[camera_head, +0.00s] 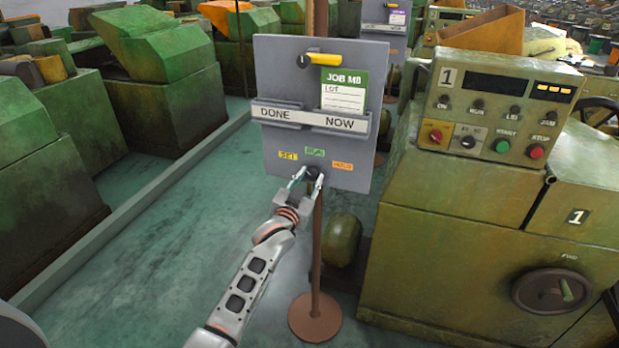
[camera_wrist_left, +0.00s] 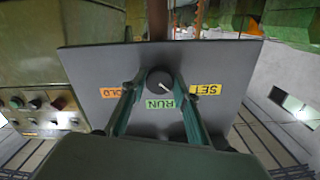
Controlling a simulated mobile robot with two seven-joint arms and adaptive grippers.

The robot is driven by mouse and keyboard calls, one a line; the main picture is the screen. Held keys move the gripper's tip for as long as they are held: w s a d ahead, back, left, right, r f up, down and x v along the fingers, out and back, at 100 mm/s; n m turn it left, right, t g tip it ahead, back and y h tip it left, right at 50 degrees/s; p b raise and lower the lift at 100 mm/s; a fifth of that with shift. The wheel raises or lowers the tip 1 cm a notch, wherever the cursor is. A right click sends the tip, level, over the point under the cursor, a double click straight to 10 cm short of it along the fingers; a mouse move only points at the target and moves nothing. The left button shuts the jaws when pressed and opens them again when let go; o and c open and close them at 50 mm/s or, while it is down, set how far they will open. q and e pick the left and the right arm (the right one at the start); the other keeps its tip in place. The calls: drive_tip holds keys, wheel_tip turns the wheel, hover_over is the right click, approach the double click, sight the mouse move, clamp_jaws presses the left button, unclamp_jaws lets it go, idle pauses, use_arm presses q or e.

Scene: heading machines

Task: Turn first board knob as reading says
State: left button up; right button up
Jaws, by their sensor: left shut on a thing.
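The first board (camera_head: 270,95) is a grey panel on a brown post. Its dark round knob (camera_head: 312,172) sits low, under the yellow SET (camera_head: 288,155), green RUN (camera_head: 314,151) and orange HOLD (camera_head: 342,166) labels. My left gripper (camera_head: 311,180) is shut on the knob, a finger on each side. The left wrist view shows the board upside down, with the knob (camera_wrist_left: 159,80) between the green fingers. Its pale mark seems to point between RUN (camera_wrist_left: 160,104) and SET (camera_wrist_left: 205,89). My right gripper is not in view.
A green JOB M8 card (camera_head: 344,90) stands in the NOW pocket; the DONE pocket looks empty. A yellow handle (camera_head: 323,59) is above. Machine 1 (camera_head: 460,190) stands close on the right, its display (camera_head: 495,85) dark. The floor left of the post is clear.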

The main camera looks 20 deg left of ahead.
use_arm(q)
drive_tip(key=m, duration=0.4)
drive_tip(key=shift+m+p, duration=0.3)
drive_tip(key=m, duration=0.4)
drive_tip(key=shift+r, duration=0.1)
drive_tip(key=shift+m, duration=0.3)
drive_tip(key=o, duration=1.1)
drive_tip(key=shift+s+a, duration=0.1)
drive_tip(key=s, duration=1.1)
drive_tip(key=shift+s+a, duration=0.15)
drive_tip(key=shift+s, duration=0.25)
